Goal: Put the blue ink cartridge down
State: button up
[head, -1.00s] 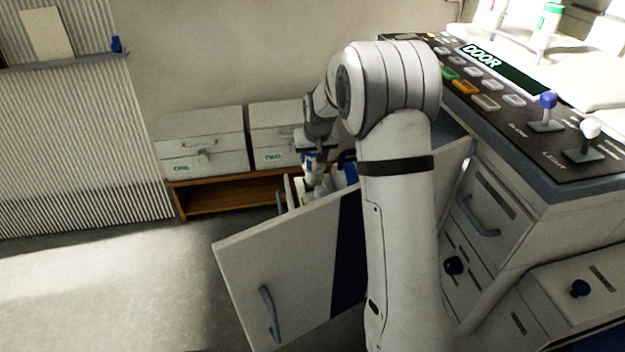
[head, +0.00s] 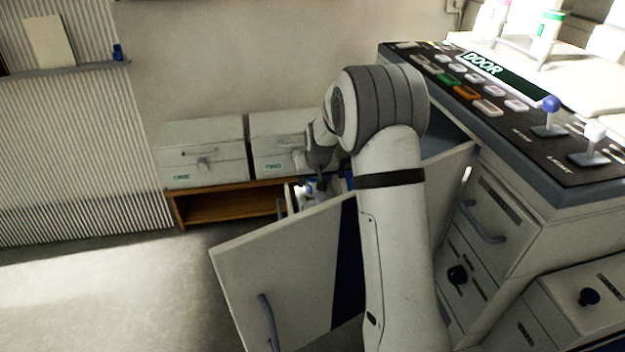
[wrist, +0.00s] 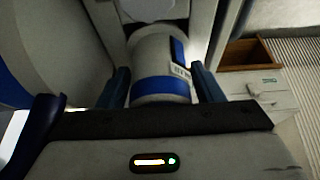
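The blue ink cartridge (wrist: 160,75) is a pale cylinder with a blue band and a small label. In the wrist view it sits between the two dark fingers of my gripper (wrist: 162,90), which appear closed on its sides. In the head view my gripper (head: 318,178) points down behind the open cabinet door (head: 285,265). A bit of the cartridge's blue and white (head: 311,187) shows there, low inside the opening. The door edge hides its lower end, so I cannot tell whether it touches a surface.
A pale round thing (wrist: 150,9) lies just beyond the cartridge in the wrist view. Two pale boxes (head: 200,153) (head: 280,142) stand on a wooden shelf unit (head: 215,206) at the back. The control panel (head: 500,100) is at right. The floor at left is clear.

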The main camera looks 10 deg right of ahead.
jog(key=shift+o, duration=0.7)
jog(key=shift+r, duration=0.35)
jog(key=p+v, duration=0.3)
jog(key=v, duration=0.8)
jog(key=shift+s+r, duration=0.25)
jog(key=shift+s, duration=0.05)
